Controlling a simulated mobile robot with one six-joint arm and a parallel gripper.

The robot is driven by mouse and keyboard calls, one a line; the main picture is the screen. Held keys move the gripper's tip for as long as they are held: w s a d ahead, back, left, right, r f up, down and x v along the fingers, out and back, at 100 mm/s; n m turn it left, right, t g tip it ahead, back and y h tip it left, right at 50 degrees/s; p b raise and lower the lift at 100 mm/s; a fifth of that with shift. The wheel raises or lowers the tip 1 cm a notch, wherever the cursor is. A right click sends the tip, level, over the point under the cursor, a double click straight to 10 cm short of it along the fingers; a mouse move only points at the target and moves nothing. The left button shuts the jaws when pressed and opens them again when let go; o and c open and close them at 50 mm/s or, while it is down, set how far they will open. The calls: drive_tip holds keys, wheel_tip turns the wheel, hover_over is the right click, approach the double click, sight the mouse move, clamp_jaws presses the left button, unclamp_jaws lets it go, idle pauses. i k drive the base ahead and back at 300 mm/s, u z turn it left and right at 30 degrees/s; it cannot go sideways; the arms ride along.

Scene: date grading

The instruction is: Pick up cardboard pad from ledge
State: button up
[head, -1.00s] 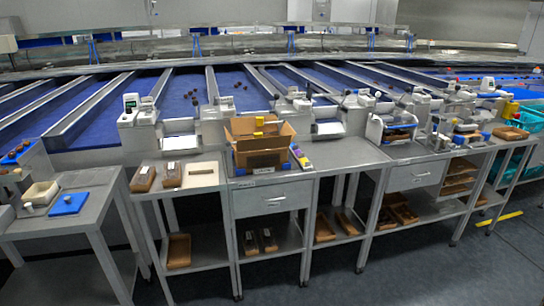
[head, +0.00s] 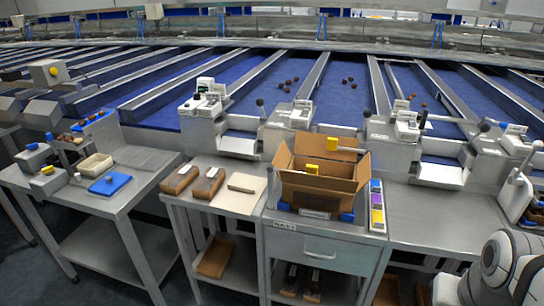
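A flat cream-coloured pad (head: 232,203) lies on the grey bench top, left of an open cardboard box; it looks like the cardboard pad, but I cannot be sure. I cannot single out a ledge by name. White rounded links of my own arm show at the bottom right. My gripper is not in view.
Two brown trays (head: 180,179) with pale labels lie left of the pad. A colour strip (head: 377,205) lies right of the box. A side table (head: 146,191) at left holds a blue pad (head: 109,184) and cream tray (head: 96,165). Blue lanes with dark dates run behind.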

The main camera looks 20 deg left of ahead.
sight(241, 193)
drive_tip(key=u, duration=0.8)
drive_tip(key=i, duration=1.25)
drive_tip(key=u, duration=0.95)
drive_tip(key=k, duration=0.85)
drive_tip(key=u, duration=0.15)
drive_tip(key=i, duration=0.95)
drive_tip(key=z, duration=0.1)
